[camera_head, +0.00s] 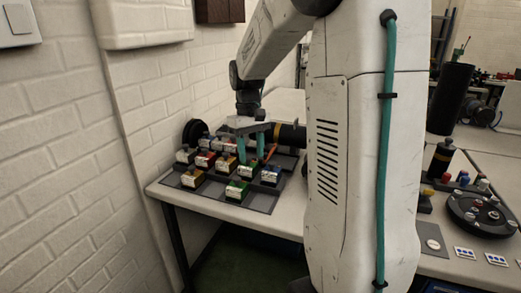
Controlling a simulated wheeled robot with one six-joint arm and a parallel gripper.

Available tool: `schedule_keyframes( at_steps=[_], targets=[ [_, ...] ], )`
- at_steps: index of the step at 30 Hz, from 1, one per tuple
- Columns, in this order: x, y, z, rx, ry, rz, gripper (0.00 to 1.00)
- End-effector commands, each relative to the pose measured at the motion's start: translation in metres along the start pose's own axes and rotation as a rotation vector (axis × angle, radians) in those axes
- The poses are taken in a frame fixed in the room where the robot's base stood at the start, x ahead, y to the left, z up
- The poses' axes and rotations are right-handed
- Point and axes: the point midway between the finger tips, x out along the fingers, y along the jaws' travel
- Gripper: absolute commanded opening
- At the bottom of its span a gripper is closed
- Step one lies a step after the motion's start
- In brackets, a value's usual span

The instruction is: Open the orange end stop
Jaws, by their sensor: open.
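My gripper (250,157) points down over the tray area on the bench, its two teal fingers apart with nothing seen between them. A small orange part (271,151) shows just right of the fingers, by the near end of a dark cylinder (291,135) with a yellow band. It looks like the orange end stop, but it is too small to tell whether it is open or shut. The cylinder lies on its side behind the gripper, and my arm hides its right part. I cannot tell whether a finger touches the orange part.
Several small blocks with coloured tops, including a green one (237,190), stand on a dark tray (262,203) below and left of my gripper. A brick wall (60,130) closes the left side. A round black turntable (482,212) stands on the bench at right.

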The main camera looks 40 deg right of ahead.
Motion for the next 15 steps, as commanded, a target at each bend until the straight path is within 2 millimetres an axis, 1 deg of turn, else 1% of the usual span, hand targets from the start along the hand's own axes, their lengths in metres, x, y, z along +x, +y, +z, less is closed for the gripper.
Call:
schedule_keyframes(
  at_steps=[1, 2, 3, 9, 11, 13, 14, 15],
  targets=[
    [0.008, 0.022, -0.022, -0.011, -0.006, -0.007, 0.44],
    [0.011, 0.034, -0.033, -0.025, -0.005, -0.010, 0.44],
    [0.016, 0.050, -0.048, -0.045, -0.003, -0.013, 0.44],
    [0.043, 0.129, -0.115, -0.179, 0.025, -0.014, 0.44],
    [0.048, 0.148, -0.132, -0.232, 0.041, -0.006, 0.44],
    [0.048, 0.168, -0.152, -0.306, 0.066, 0.011, 0.44],
    [0.045, 0.174, -0.162, -0.348, 0.081, 0.024, 0.44],
    [0.036, 0.178, -0.173, -0.404, 0.102, 0.044, 0.44]
  ],
)
